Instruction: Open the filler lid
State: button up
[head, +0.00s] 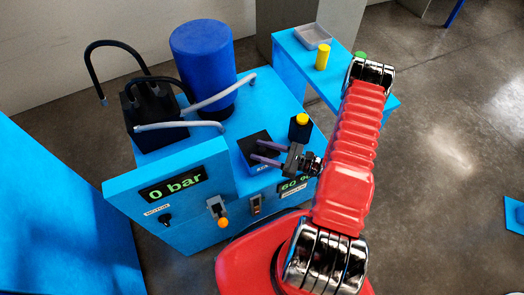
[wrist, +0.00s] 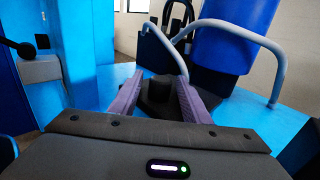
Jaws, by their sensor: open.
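The filler lid (head: 256,139) looks like a dark square plate lying flat on the blue machine top, in the middle of the head view. A dark round knob (wrist: 160,88) stands on it in the wrist view. My gripper (head: 256,150) reaches in from the right, low over the lid, with its two purple fingers apart. In the wrist view the fingers (wrist: 160,77) lie on either side of the knob, with gaps showing between. I cannot tell whether either finger touches it. The lid's hinge is not visible, and the fingers cover part of the plate in the head view.
A black bottle with a yellow cap (head: 300,124) stands close behind my gripper. A blue drum (head: 203,60), a black pump (head: 153,110) and grey pipes stand behind left. The raised "0 bar" panel (head: 172,187) is in front. A side table holds a yellow cylinder (head: 322,58) and grey tray (head: 313,38).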

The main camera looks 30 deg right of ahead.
grip_shut()
dwell(0.4)
